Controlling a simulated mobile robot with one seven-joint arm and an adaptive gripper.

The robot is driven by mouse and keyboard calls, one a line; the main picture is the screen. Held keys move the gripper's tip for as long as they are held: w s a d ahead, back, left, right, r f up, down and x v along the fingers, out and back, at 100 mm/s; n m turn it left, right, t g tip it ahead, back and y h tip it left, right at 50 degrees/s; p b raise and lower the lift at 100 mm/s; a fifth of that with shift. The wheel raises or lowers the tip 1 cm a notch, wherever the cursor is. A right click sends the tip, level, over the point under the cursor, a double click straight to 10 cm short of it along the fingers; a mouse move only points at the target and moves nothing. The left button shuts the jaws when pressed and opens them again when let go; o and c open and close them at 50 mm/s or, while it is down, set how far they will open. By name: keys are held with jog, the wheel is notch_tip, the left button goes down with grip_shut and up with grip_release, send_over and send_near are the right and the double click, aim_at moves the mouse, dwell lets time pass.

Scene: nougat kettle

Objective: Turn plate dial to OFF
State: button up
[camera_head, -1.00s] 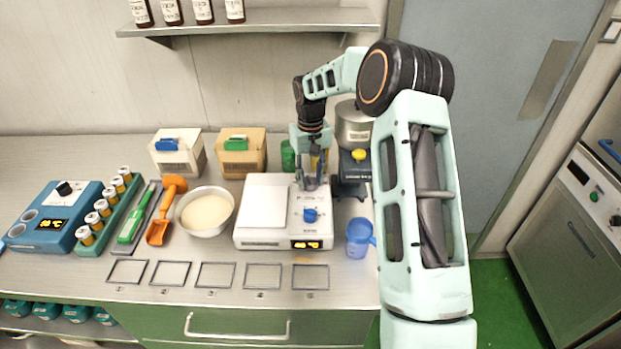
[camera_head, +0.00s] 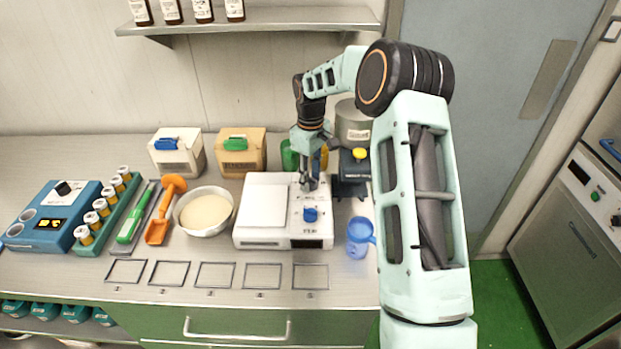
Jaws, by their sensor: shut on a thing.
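The white hot plate (camera_head: 268,207) sits on the steel counter, with a control panel on its right side. A blue knob (camera_head: 311,214) on that panel is in clear view, and the plate's display (camera_head: 305,243) is dark. My gripper (camera_head: 309,184) points down at the back of the panel, behind the blue knob. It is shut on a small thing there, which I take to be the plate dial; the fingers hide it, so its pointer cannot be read.
A bowl of cream-coloured stuff (camera_head: 205,211) is at the left. Empty frames (camera_head: 263,276) lie along the front.

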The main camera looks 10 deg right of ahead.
jog(key=shift+n, duration=1)
jog(key=o, duration=1.2)
jog(key=shift+c, duration=0.2)
jog(key=shift+r, duration=0.1)
notch_tip(320, 180, up, 12)
